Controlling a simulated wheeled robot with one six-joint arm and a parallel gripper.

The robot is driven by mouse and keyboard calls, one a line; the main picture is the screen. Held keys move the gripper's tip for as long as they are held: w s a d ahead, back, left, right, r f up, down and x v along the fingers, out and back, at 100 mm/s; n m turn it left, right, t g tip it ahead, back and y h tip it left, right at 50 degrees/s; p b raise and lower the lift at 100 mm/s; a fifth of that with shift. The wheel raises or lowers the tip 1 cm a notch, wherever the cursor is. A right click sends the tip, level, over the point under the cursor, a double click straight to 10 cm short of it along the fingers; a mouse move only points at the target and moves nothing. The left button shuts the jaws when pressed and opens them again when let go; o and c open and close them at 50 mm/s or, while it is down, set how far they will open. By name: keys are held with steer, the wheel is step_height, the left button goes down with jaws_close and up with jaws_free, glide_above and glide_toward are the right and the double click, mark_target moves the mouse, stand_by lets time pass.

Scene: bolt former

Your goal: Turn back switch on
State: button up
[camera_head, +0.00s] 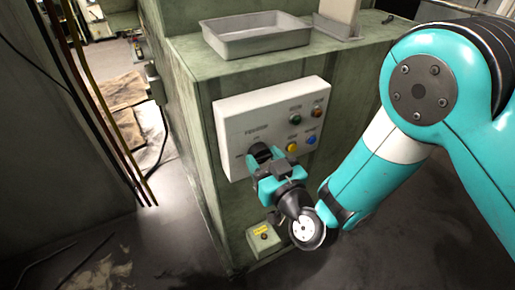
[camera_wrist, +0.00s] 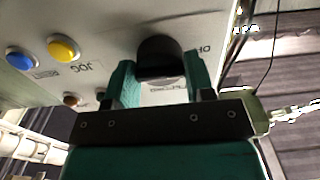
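The black rotary switch (camera_head: 260,152) sits at the lower left of a pale control panel (camera_head: 235,115) on the green machine. My gripper (camera_head: 263,165) is at the panel, its fingers at the switch. In the wrist view the switch knob (camera_wrist: 158,55) lies between the two teal fingers of my gripper (camera_wrist: 160,75), with no clear gap on either side. The fingers appear shut on it. An "OFF" label shows upside down beside the knob. The knob's pointing direction is partly hidden by the fingers.
Green (camera_head: 295,118), red (camera_head: 317,110), yellow (camera_head: 291,147) and blue (camera_head: 311,139) buttons sit right of the switch on the panel. A small box (camera_head: 263,240) with a yellow label is below. A grey tray (camera_head: 258,47) rests on top. Cables hang at left.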

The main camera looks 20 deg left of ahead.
steer(key=c, duration=0.6)
steer(key=m, duration=0.1)
steer(key=m+b, duration=0.1)
steer(key=m, duration=0.1)
steer(key=shift+f+m, duration=0.2)
steer(key=shift+m, duration=0.1)
steer(key=shift+r+m+b, duration=0.1)
steer(key=shift+m+b, duration=0.35)
steer(key=shift+m, duration=0.65)
steer(key=m+b, duration=0.1)
steer(key=m, duration=0.2)
steer(key=shift+m, duration=1.2)
steer(key=o, duration=1.2)
steer(key=shift+r, duration=0.1)
